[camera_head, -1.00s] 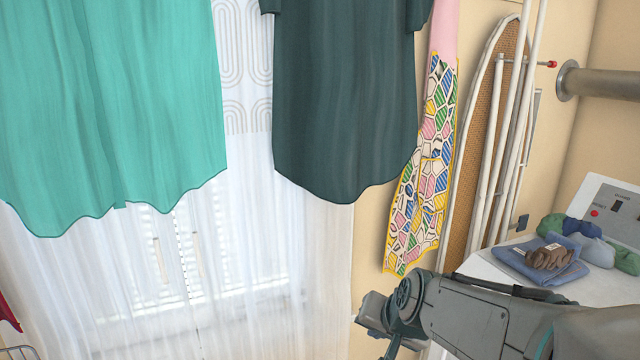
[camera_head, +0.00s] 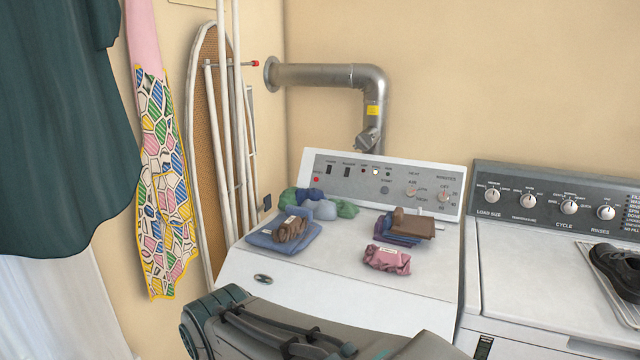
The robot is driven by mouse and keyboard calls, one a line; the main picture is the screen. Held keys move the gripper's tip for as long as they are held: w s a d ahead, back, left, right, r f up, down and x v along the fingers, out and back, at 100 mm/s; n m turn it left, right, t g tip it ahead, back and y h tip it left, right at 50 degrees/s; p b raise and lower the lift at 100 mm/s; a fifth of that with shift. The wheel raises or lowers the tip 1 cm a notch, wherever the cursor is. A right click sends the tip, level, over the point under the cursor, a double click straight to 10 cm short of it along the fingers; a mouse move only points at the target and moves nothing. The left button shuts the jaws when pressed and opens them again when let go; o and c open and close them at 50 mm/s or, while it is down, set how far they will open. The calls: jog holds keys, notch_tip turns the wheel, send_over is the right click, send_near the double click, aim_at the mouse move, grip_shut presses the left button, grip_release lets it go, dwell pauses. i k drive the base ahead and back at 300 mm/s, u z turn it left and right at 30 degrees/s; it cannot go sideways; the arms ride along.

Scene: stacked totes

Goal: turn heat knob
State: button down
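The heat knob (camera_head: 412,191) is a small round knob on the slanted white and grey control panel (camera_head: 330,190) of the left machine. The lettering above it is small and seems to read "heat". A similar knob (camera_head: 444,196), apparently marked "minutes", sits just to its right. Which way the heat knob points is too small to tell. My arm crosses the bottom of the view in front of the machine, well below the panel. My gripper is not in view.
On the machine's top lie a folded blue cloth (camera_head: 283,236) with a brown item, rolled green and blue cloths (camera_head: 318,208), a brown and blue pile (camera_head: 405,226) and a pink bundle (camera_head: 387,260). Right stands a second machine (camera_head: 540,285); a metal duct (camera_head: 325,76) runs behind.

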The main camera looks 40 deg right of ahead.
aim_at(410, 192)
jog(key=z, duration=1.65)
jog(key=k, duration=0.65)
jog(key=z, duration=0.45)
jog(key=i, duration=1.25)
jog(key=z, duration=0.1)
